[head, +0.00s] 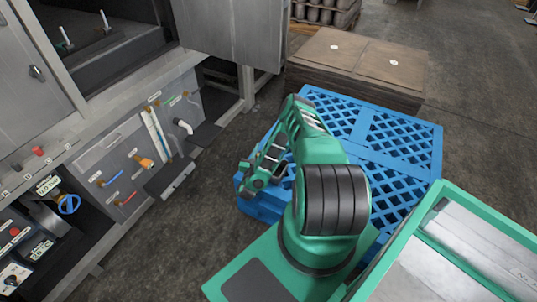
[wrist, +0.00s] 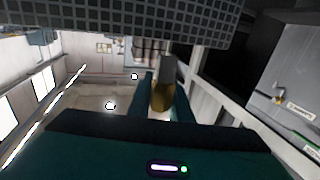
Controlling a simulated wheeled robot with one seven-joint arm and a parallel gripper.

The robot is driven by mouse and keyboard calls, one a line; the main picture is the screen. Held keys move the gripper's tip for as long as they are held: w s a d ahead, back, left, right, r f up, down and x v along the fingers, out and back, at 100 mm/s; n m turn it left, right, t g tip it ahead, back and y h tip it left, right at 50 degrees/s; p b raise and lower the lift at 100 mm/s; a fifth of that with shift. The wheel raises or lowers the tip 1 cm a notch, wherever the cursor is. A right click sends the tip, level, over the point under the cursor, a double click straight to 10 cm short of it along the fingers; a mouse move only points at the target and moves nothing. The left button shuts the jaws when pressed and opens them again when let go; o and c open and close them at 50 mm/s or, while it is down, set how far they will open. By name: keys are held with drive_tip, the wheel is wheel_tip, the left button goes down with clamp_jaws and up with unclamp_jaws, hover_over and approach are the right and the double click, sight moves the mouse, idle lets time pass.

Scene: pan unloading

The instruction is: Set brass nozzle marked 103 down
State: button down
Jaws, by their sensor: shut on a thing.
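My gripper (wrist: 162,98) is shut on a brass nozzle (wrist: 163,96), which shows between the two green fingers in the wrist view. A grey piece stands just beyond the nozzle there; I cannot tell whether it is part of it. No number 103 can be read. In the head view my gripper (head: 247,178) hangs by the left edge of the blue pallet stack (head: 425,140), in front of the grey tool panel. The nozzle cannot be made out in the head view.
The machine's panel (head: 125,150) on the left carries several small tools, a white bent pipe (head: 183,127) and a small ledge (head: 172,178). Stacked cardboard (head: 345,60) lies behind the pallets. A green-rimmed tray (head: 470,240) is at lower right. Floor between panel and pallets is clear.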

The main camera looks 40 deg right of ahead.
drive_tip(key=shift+d+f, duration=0.1)
drive_tip(key=shift+f, duration=1.95)
drive_tip(key=shift+f, duration=0.6)
drive_tip(key=c, duration=1.6)
unclamp_jaws()
